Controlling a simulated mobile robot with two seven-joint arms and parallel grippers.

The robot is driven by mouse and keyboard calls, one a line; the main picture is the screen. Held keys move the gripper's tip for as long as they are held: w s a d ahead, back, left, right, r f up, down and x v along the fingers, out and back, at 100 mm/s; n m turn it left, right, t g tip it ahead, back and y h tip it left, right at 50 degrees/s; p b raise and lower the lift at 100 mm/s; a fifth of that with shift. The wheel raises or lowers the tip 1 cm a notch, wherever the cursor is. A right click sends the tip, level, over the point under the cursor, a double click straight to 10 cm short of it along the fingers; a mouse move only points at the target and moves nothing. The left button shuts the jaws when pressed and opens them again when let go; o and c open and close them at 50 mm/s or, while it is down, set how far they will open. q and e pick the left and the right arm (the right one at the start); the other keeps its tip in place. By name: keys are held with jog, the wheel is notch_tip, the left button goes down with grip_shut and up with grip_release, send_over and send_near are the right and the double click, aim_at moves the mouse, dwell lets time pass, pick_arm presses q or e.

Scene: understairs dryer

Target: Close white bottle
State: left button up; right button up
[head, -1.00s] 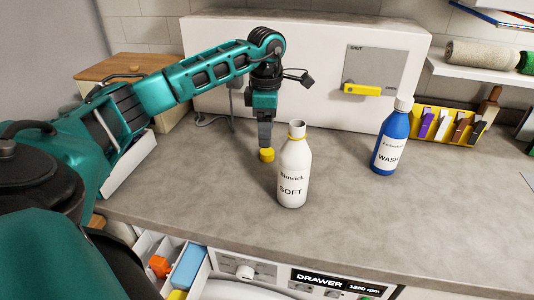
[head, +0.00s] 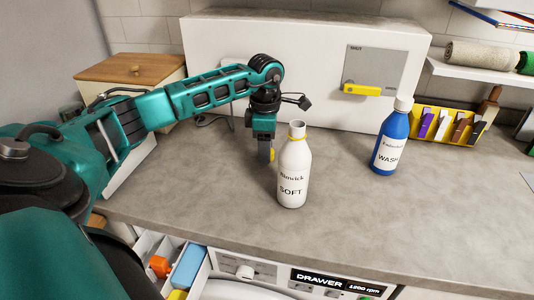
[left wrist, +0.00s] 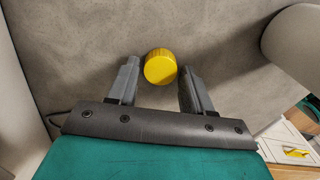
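The white bottle (head: 293,178), labelled SOFT, stands upright and uncapped on the grey counter. Its pale side also shows at the upper right of the left wrist view (left wrist: 297,45). A yellow cap (left wrist: 160,67) lies on the counter just left of the bottle; in the head view the cap (head: 273,155) is mostly hidden by my fingers. My left gripper (left wrist: 161,70) points down at the counter, its fingers apart on either side of the cap. A gap shows between the cap and the left finger; contact at the right finger is unclear. My right gripper is out of view.
A blue WASH bottle (head: 391,140) with a white cap stands to the right. Behind is a large white box (head: 290,60) with a yellow handle (head: 362,89). A yellow rack (head: 450,127) sits at the back right. The front right counter is clear.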

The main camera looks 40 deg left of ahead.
pick_arm(q)
jog(key=c, duration=0.8)
jog(key=shift+r+p, duration=1.3)
jog(key=shift+r, duration=8.7)
